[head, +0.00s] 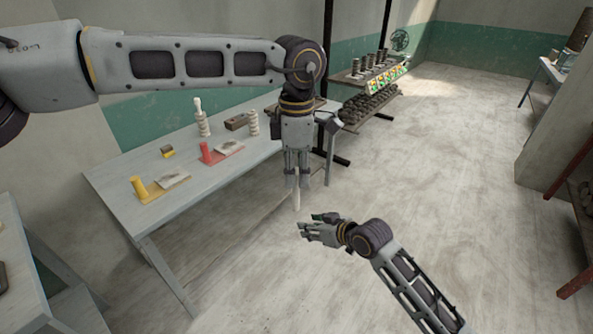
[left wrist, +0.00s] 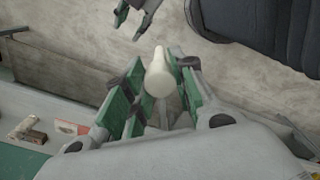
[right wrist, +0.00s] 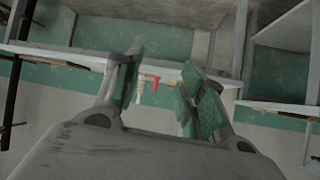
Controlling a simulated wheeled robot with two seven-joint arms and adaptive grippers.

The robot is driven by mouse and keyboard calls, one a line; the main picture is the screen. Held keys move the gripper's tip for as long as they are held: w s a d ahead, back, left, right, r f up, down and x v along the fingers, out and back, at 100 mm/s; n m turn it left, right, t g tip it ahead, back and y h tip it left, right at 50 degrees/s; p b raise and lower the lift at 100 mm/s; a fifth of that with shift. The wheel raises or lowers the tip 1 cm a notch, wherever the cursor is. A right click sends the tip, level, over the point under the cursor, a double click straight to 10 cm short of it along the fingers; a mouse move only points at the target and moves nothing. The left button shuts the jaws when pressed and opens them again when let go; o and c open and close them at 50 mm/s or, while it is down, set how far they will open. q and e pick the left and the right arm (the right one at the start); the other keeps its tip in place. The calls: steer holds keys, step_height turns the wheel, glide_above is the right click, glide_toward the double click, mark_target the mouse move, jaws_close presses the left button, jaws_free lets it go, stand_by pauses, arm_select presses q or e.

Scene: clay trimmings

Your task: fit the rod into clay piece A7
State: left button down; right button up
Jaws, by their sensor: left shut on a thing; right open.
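A pale rod (head: 296,200) hangs upright below my left gripper (head: 297,178), which is shut on it, off the table's right edge over the floor. In the left wrist view the rod (left wrist: 160,75) sits between the green finger pads. My right gripper (head: 318,228) is open and empty, lower and to the right of the rod, apart from it. In the right wrist view its fingers (right wrist: 160,88) are spread with nothing between them. No label reading A7 can be read; which thing is clay piece A7 I cannot tell.
The table (head: 115,178) holds a yellow piece (head: 145,188), a red piece (head: 207,152), two pale ridged columns (head: 203,122) (head: 253,124), a brown block (head: 237,122) and a small yellow-black block (head: 167,151). A shelf (head: 365,75) stands behind. The floor (head: 440,150) at right is clear.

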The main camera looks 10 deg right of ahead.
steer(key=w+d+f+m+h, duration=0.2)
steer(key=d+f, duration=0.3)
steer(key=f, duration=0.6)
steer(key=s+d+f+m+g+h, duration=0.1)
steer(key=s+d+f, duration=0.3)
steer(key=f, duration=0.5)
steer(key=s+d+f+g+h, duration=0.1)
steer(key=s+d+f, duration=0.2)
steer(key=f, duration=0.7)
steer(key=s+d+f+m+g+h, duration=0.1)
steer(key=s+d+f, duration=0.3)
steer(key=f, duration=0.5)
steer(key=s+d+f+g+h, duration=0.15)
steer(key=s+d+f, duration=0.25)
steer(key=s+f, duration=1.1)
steer(key=s+f+g, duration=0.1)
steer(key=s+f, duration=0.2)
steer(key=s, duration=0.8)
steer(key=s+f+g, duration=0.2)
steer(key=s+f, duration=0.1)
steer(key=s, duration=0.7)
steer(key=shift+s+d+f+n, duration=0.3)
steer(key=shift+s+d+f, duration=0.1)
steer(key=shift+h, duration=0.25)
